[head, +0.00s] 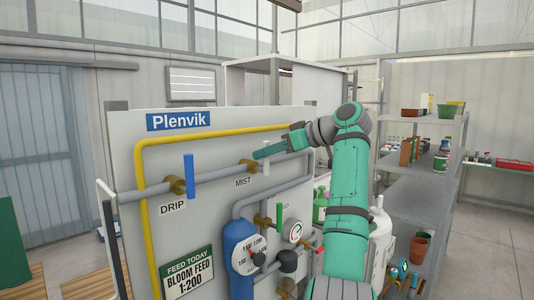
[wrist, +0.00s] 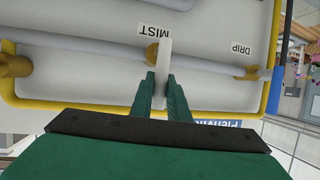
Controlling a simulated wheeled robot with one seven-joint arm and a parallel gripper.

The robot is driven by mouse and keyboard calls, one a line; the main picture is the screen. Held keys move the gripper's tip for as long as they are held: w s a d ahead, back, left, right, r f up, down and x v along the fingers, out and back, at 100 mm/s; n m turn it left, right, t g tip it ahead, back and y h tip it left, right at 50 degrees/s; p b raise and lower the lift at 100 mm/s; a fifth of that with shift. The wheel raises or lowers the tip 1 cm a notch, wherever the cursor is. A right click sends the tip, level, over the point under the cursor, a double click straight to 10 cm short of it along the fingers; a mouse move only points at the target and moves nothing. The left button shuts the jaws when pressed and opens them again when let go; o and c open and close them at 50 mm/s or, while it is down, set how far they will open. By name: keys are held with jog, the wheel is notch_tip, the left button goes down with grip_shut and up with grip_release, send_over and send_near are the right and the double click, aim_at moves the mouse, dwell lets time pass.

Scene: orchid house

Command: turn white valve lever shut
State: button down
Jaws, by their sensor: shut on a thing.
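The white valve lever (wrist: 164,62) is on the brass MIST valve (wrist: 152,54) in the wrist view, which shows the panel upside down. The lever stands roughly across the grey pipe (wrist: 105,52). My gripper (wrist: 162,92) is shut on the lever, with one green finger on each side of its lower end in that view. In the head view my gripper (head: 266,151) reaches in from the right just above the MIST label (head: 243,182), beside the brass valve (head: 248,165).
A blue lever (head: 189,174) stands upright on the DRIP valve, left of MIST. A yellow pipe (head: 146,190) frames the panel. Below are a blue feed tank (head: 240,262), a gauge (head: 294,231) and more pipes. Grey shelves (head: 415,190) with pots stand at right.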

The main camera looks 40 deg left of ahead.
jog(key=c, duration=1.7)
grip_release()
jog(key=shift+w, duration=0.15)
jog(key=shift+c, duration=0.2)
jog(key=shift+o, duration=0.3)
jog(key=shift+d, duration=0.1)
jog(key=s+v, duration=0.1)
jog(key=v, duration=0.9)
jog(key=shift+w+d+r, duration=0.2)
jog(key=shift+w+d, duration=0.05)
jog(key=shift+w, duration=0.15)
